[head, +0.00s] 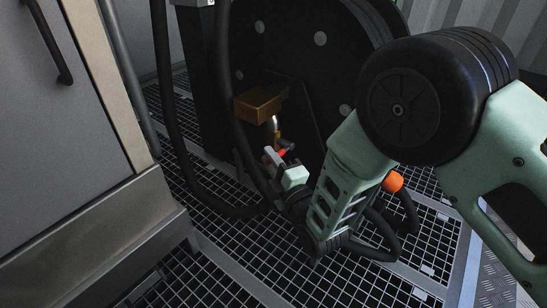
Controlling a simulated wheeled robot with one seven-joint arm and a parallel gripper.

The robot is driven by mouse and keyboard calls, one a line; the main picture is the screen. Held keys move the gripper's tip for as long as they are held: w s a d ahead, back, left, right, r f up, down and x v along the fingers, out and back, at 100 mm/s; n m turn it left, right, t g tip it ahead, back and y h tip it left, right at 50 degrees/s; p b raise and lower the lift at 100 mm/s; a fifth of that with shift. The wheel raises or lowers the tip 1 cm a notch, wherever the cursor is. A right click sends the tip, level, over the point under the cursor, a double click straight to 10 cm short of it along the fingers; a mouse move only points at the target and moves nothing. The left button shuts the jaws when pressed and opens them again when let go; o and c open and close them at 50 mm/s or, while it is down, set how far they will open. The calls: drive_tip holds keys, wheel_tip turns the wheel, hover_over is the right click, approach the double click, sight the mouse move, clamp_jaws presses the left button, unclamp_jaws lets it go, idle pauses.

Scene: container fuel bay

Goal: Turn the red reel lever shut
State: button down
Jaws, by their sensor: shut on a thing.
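The red reel lever (283,152) shows as a small red patch at my gripper's tips, low in front of the black hose reel (273,45). My gripper (277,156) is shut on the lever, and its fingers and my arm hide most of it. A brass valve fitting (276,134) with a short silver pipe (273,122) sits just above the lever, under a brass block (260,104) on the reel. The lever's exact angle cannot be told.
Black hoses (180,150) hang left of the reel and loop over the floor grating (245,255). A grey cabinet (55,130) with a dark handle (52,45) stands at the left. The front grating is mostly clear. A corrugated wall (510,35) is behind.

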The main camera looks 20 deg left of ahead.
drive_tip(key=shift+w+d+f+n, duration=0.15)
drive_tip(key=shift+w+f+n, duration=0.1)
drive_tip(key=shift+n, duration=0.25)
drive_tip(key=c, duration=1.4)
unclamp_jaws()
drive_tip(key=shift+o, duration=0.2)
drive_tip(key=shift+s, duration=0.1)
drive_tip(key=shift+s, duration=0.1)
drive_tip(key=v, duration=1.7)
drive_tip(key=shift+f+p, duration=0.25)
drive_tip(key=shift+p, duration=0.1)
